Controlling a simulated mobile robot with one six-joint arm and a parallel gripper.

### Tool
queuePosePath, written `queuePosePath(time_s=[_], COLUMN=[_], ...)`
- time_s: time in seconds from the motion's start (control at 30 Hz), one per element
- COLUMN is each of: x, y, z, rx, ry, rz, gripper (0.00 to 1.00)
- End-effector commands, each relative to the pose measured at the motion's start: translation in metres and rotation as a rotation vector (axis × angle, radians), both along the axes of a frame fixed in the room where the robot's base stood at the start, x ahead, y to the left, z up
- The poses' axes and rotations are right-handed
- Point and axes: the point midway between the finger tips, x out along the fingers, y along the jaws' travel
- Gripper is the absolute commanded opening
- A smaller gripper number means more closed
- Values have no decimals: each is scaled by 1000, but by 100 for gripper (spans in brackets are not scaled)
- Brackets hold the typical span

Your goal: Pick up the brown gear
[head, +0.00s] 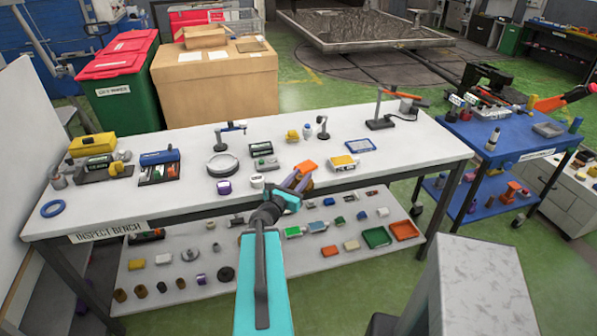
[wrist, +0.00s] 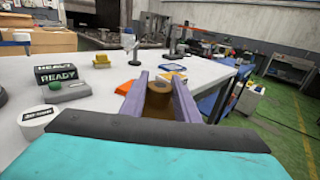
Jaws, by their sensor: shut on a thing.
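My gripper (head: 299,182) reaches over the front edge of the white inspection bench (head: 400,155). Its two purple fingers (wrist: 160,88) are shut on the brown gear (wrist: 158,99), which sits between them in the wrist view. The gear looks like a short brown cylinder with a round end facing up. Its lower part is hidden by the wrist, and its teeth are too small to make out. In the head view the gear is hard to tell apart from the fingers.
An orange block (head: 307,166) and a yellow-and-white box (head: 343,162) lie just beyond my gripper. A white round container (head: 257,181) stands to its left. The lower shelf (head: 330,250) holds many small parts. A blue cart (head: 480,140) stands at right.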

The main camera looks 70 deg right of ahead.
Motion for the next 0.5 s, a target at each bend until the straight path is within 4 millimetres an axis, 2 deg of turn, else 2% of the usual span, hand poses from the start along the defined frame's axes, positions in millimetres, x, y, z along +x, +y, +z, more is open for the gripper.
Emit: queuePosePath(time_s=[0.5], x=[-7], y=[9], z=[2], rx=[-3], ry=[2], rz=[-9], gripper=[0])
